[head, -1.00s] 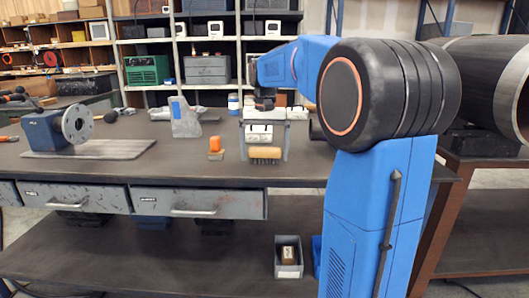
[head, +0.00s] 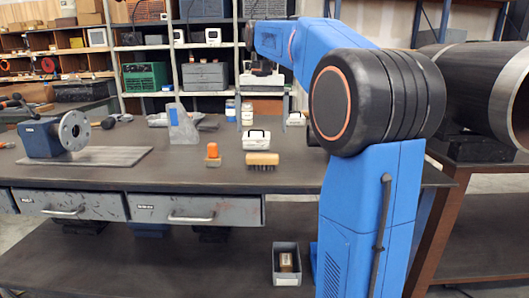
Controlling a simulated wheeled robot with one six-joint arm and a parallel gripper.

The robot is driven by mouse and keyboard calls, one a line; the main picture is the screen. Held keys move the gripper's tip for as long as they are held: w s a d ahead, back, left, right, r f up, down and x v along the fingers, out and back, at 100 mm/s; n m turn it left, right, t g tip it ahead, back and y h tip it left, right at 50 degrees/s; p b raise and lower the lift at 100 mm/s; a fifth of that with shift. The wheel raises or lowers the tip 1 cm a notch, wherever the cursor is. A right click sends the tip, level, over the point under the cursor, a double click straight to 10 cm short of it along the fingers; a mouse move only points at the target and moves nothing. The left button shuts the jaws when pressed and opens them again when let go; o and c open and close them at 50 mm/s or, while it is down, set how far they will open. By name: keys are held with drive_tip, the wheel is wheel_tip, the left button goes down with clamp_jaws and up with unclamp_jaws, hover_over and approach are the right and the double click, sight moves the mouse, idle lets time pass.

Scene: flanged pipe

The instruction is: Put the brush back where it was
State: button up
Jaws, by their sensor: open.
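The brush (head: 262,158), with a pale wooden back and dark bristles pointing down, stands on the workbench (head: 190,176) near its front edge, right of the middle in the head view. Nothing holds it. My gripper (head: 264,98) is raised well above the brush, fingers apart and pointing down, with nothing seen between them. Its fingertips are hard to make out against the shelves.
A small white case (head: 256,140) sits just behind the brush, and an orange-topped block (head: 212,156) to its left. A blue flanged fixture (head: 60,137) is at the left. A grey bin (head: 286,264) stands on the lower shelf. Bench space left of the block is clear.

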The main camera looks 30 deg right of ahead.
drive_tip(key=s+a+f+n+t, duration=0.1)
drive_tip(key=s+a+f+n, duration=0.1)
drive_tip(key=s+a+f, duration=0.4)
drive_tip(key=s+a+f+n+t, duration=0.1)
drive_tip(key=s+a+f, duration=0.25)
drive_tip(key=s, duration=0.55)
drive_tip(key=s+a+f+n+t, duration=0.1)
drive_tip(key=s+a+f+n, duration=0.1)
drive_tip(key=s+f, duration=0.5)
drive_tip(key=s+a+f+n+t, duration=0.1)
drive_tip(key=s+a+f, duration=0.3)
drive_tip(key=s+f, duration=0.3)
wheel_tip(320, 180, down, 3)
drive_tip(key=shift+s+r+n+t, duration=0.1)
drive_tip(key=shift+s+n+t, duration=0.15)
drive_tip(key=shift+n+t, duration=0.15)
